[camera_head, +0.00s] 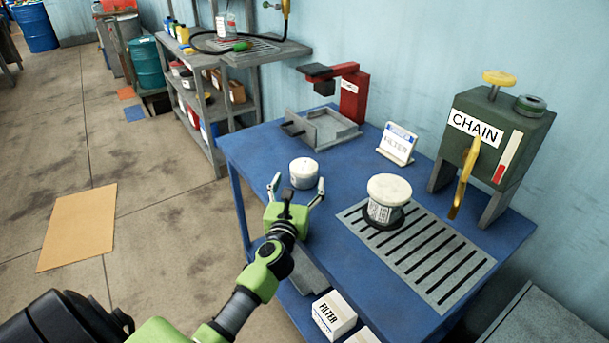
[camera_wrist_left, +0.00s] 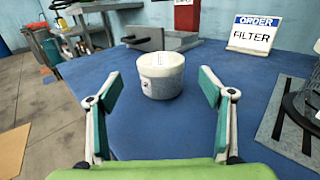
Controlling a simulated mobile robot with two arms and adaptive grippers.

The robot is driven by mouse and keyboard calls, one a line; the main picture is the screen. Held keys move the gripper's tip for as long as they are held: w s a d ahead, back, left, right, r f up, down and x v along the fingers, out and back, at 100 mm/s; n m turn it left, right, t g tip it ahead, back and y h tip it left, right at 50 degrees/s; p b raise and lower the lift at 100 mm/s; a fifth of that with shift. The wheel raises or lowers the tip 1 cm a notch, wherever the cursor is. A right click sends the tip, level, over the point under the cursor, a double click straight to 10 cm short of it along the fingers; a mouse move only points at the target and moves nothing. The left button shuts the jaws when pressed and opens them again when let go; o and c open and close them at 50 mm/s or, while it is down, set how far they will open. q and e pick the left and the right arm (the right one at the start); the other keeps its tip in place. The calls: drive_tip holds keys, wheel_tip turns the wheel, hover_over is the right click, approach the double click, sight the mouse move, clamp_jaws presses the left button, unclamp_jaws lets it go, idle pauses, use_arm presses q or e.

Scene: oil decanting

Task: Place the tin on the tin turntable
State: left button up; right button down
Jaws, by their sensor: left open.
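I see no contact. I cannot tell whether that base is the tin turntable. My right gripper is not in view.
A grey tray (camera_head: 322,130) with a red press-like device (camera_head: 353,95) is behind the tin. A FILTER order card (camera_head: 397,143) stands at the back. The green CHAIN tank (camera_head: 490,150) and slotted grate (camera_head: 440,262) are on the right. Bare table surrounds the tin.

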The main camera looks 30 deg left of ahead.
sight(304, 165)
use_arm(q)
drive_tip(key=shift+w+a, duration=0.2)
drive_tip(key=shift+w, duration=0.45)
drive_tip(key=shift+w+a, duration=0.15)
drive_tip(key=shift+w, duration=0.3)
drive_tip(key=x, duration=0.5)
drive_tip(key=shift+s, duration=0.1)
drive_tip(key=c, duration=1.5)
drive_tip(key=shift+r, duration=0.1)
drive_tip(key=shift+c, duration=0.5)
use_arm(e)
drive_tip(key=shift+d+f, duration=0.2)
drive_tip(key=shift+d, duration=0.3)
use_arm(q)
drive_tip(key=shift+r, duration=0.1)
